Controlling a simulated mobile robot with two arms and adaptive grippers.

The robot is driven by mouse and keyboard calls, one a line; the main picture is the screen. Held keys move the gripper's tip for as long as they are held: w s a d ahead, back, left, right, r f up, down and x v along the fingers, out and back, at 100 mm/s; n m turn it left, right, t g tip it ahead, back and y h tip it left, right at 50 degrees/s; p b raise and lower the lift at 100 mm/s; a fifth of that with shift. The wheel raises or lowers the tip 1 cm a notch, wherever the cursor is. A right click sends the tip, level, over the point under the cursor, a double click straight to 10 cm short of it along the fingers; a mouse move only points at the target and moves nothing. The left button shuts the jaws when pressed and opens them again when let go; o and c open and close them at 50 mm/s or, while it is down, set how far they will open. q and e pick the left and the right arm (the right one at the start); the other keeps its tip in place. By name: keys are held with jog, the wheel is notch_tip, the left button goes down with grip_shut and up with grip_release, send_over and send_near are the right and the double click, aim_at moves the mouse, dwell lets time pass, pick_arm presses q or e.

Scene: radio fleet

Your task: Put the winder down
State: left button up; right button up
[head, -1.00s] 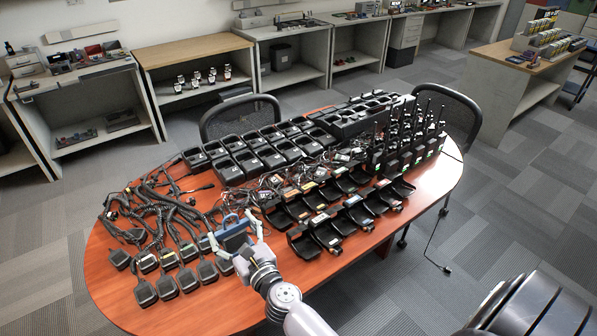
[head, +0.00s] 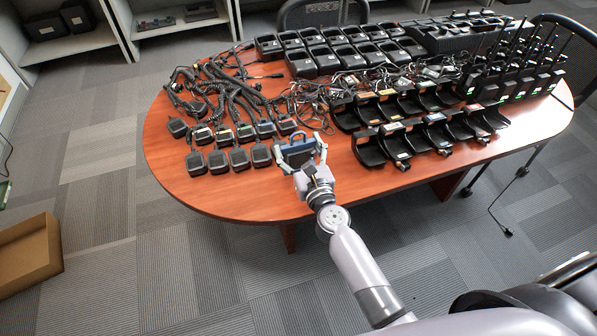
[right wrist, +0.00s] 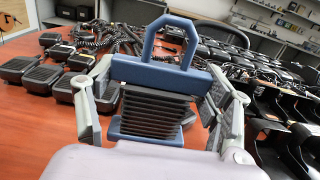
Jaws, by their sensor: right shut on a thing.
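The winder (right wrist: 152,72) has a blue frame with a loop handle on top and a dark ribbed body. In the head view the winder (head: 297,146) is small, over the near part of the table, just right of the speaker microphones. My right gripper (head: 301,151) is shut on it, with a finger on each side; in the right wrist view the fingers of my right gripper (right wrist: 162,98) flank the ribbed body. The winder looks upright. I cannot tell whether its underside touches the table (head: 250,196). My left gripper is not in view.
Several speaker microphones (head: 239,157) with coiled cords lie left of the winder. Black holders (head: 368,150) stand to its right, with tangled cables (head: 318,106) behind. The table's near left strip is bare. A cardboard box (head: 30,252) lies on the floor at left.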

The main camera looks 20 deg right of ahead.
aim_at(300, 165)
jog(key=shift+f+b, duration=2)
jog(key=shift+f, duration=0.75)
jog(key=shift+f, duration=0.1)
jog(key=o, duration=1.3)
jog(key=s+b, duration=0.2)
jog(key=s, duration=0.9)
jog(key=shift+s+d, duration=0.1)
jog(key=shift+d, duration=0.1)
jog(key=shift+s, duration=0.4)
